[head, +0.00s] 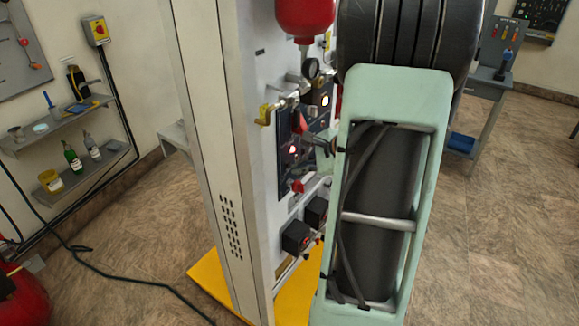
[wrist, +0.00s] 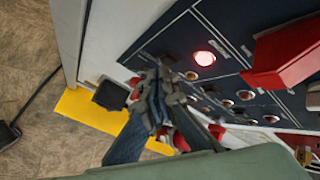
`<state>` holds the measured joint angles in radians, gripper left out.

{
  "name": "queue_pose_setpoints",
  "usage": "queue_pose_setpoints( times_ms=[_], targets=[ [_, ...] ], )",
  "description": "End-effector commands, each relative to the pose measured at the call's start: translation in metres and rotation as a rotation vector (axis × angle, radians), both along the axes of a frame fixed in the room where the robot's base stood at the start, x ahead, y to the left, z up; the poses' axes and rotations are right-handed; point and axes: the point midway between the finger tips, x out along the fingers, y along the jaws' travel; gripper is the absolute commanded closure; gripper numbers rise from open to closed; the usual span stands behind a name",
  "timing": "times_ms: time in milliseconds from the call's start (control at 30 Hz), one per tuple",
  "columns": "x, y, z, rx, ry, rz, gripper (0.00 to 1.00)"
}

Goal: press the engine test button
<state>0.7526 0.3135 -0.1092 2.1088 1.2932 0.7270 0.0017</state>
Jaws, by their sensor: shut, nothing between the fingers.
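The dark control panel (head: 287,178) is on the side of the trainer cabinet. In the wrist view the panel (wrist: 180,40) carries a brightly lit red button or lamp (wrist: 205,58) and several small round controls, one of them (wrist: 192,76) close to my fingertips. Labels are too small to read, so I cannot tell which control is the engine test button. My gripper (wrist: 160,78) is shut and empty, in front of the panel, below and left of the lit red one. I cannot tell whether it touches the panel. In the head view my arm partly hides the panel.
A red box-like part (wrist: 285,55) juts out right of the lit control. The cabinet stands on a yellow base (head: 215,290).

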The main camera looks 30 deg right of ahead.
Motion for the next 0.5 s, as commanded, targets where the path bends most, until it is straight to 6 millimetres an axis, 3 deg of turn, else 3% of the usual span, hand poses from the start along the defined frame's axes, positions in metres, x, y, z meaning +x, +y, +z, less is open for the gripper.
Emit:
queue_pose_setpoints(
  times_ms=[500],
  targets=[
    [-0.0083, -0.0038, -0.0004, -0.001, 0.000, -0.002, 1.00]
  ],
)
